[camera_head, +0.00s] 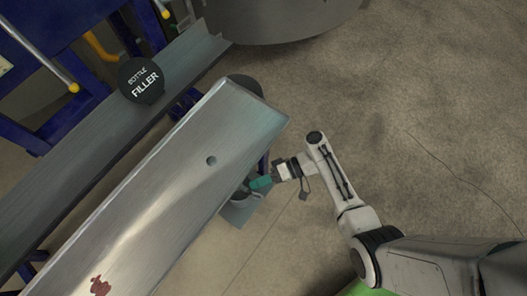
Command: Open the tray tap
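I cannot make out the tap clearly; the small dark shapes beside the gripper are too small to name. A grey, box-like thing (238,212) stands below, partly hidden by the tray.
A round dark sign (142,80) reading "BOTTLE FILLER" stands by a grey channel (100,140) and blue frame (40,85) with yellow-tipped rails at left. A large round grey vessel (275,15) is at the top. The concrete floor (430,130) at right is clear.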

